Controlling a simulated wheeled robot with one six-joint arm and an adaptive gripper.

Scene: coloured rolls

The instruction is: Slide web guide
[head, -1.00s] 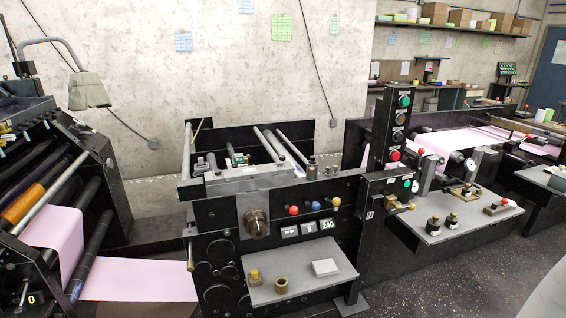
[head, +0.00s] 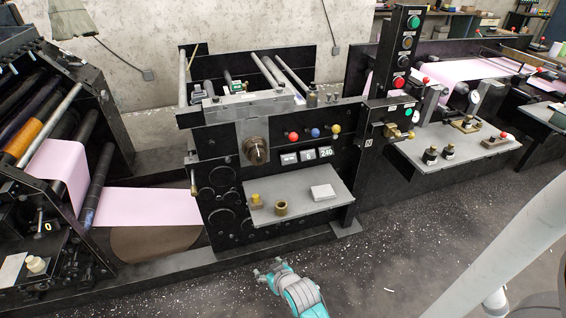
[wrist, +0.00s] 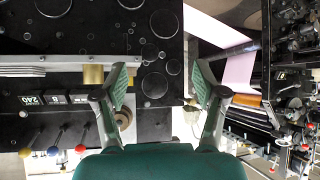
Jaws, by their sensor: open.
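The web machine (head: 225,165) stands in the middle of the head view, with pale rollers and a grey plate (head: 245,106) across its top. Small green-and-grey devices (head: 228,78) sit by the rollers; I cannot tell for certain which part is the web guide. A round brass-coloured knob (head: 256,150) is on the front panel. My teal gripper (head: 268,268) is low in front of the machine, above the floor, apart from it. In the wrist view my gripper (wrist: 162,88) is open, with nothing between its fingers; the machine panel shows upside down beyond.
A grey shelf (head: 300,193) with brass pieces and a white block juts from the machine's front. Red, blue and yellow ball knobs sit above it. A pink web (head: 150,206) runs at left. A button column (head: 403,48) stands at right. Speckled floor in front is clear.

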